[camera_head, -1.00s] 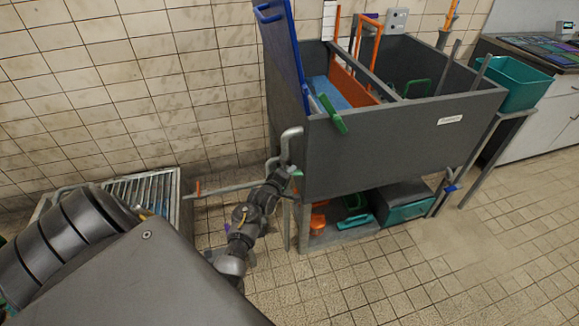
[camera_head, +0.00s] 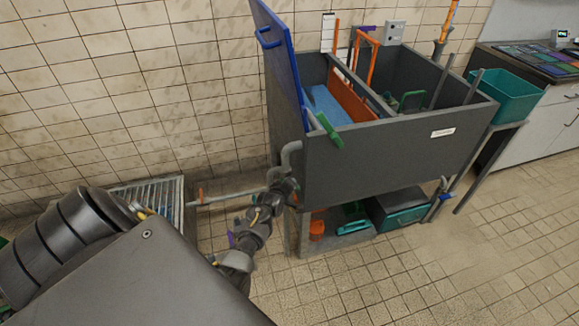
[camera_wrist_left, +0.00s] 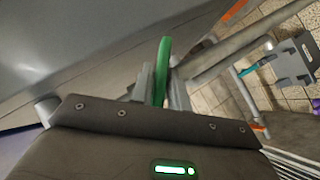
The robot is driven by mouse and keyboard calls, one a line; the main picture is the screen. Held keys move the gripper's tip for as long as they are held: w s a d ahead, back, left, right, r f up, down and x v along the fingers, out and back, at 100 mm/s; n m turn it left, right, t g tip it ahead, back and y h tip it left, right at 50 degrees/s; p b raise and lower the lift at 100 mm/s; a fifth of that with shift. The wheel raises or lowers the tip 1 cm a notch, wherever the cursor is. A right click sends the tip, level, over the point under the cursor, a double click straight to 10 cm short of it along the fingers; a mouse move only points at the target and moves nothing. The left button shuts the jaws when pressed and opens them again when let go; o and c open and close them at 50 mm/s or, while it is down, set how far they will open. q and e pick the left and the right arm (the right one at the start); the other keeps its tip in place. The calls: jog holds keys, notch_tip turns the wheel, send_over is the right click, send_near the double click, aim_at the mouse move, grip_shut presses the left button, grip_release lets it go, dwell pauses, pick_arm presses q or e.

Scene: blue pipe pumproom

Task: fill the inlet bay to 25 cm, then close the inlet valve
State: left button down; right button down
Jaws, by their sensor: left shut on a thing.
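A dark grey tank (camera_head: 400,155) stands on legs against the tiled wall. Its left bay holds blue water (camera_head: 325,106) beside an orange divider (camera_head: 352,97). A white marked strip (camera_head: 327,33) stands at the back; its marks are too small to read. A grey pipe (camera_head: 291,150) bends down at the tank's left front corner. My left gripper (camera_head: 283,181) is low at that corner, by the pipe. In the left wrist view, my left gripper (camera_wrist_left: 160,88) is shut on a green lever handle (camera_wrist_left: 163,62). The valve body is hidden. My right gripper is not in view.
A tall blue panel (camera_head: 279,60) rises at the tank's left side. A green handle (camera_head: 330,131) hangs over the front rim. A slatted metal grate (camera_head: 152,195) lies at left. A teal bin (camera_head: 508,94) stands at right. The tiled floor in front is clear.

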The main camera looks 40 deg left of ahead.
pick_arm(q)
jog(key=c, duration=1.5)
grip_release()
jog(key=v, duration=1)
jog(key=shift+s+d+r+p, duration=0.2)
jog(key=shift+s+p, duration=0.1)
jog(key=shift+p, duration=0.1)
jog(key=shift+a, duration=0.1)
